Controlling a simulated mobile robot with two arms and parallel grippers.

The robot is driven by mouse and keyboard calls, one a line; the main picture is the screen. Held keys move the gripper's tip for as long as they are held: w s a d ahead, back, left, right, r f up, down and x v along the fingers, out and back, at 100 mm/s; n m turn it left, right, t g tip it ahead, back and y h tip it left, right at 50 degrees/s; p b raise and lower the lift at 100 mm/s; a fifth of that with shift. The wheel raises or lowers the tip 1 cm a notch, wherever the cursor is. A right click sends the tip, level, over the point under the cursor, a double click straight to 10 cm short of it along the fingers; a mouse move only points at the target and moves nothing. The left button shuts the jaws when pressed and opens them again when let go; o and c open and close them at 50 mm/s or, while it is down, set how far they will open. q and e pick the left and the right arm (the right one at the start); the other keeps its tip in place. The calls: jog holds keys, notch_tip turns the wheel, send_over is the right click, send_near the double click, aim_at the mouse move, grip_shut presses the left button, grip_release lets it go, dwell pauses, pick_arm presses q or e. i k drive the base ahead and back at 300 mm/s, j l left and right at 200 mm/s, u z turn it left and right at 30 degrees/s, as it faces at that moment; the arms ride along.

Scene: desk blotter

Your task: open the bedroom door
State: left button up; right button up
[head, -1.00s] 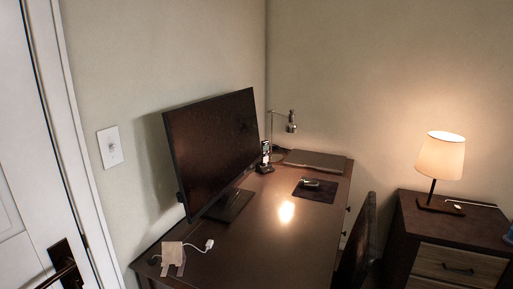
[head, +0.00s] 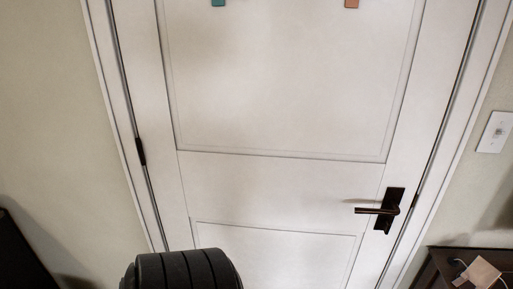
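The white panelled bedroom door (head: 280,175) fills the middle of the head view. It looks shut in its white frame. A dark lever handle (head: 378,211) on a dark plate is on the door's right side, with the lever pointing left and about level. A dark hinge (head: 140,151) shows at the door's left edge. The bottom of the door is out of view. Neither of my grippers is in view, and nothing touches the handle.
A black, ribbed, rounded shape (head: 187,270) stands at the bottom, in front of the door's lower left; I cannot tell what it is. A dark desk corner (head: 432,265) is at the lower right, near the frame. A light switch (head: 495,132) is on the right wall.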

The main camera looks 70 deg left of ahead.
aim_at(264, 126)
jog(key=u, duration=1.9)
jog(key=k+l, duration=0.1)
jog(key=l, duration=0.2)
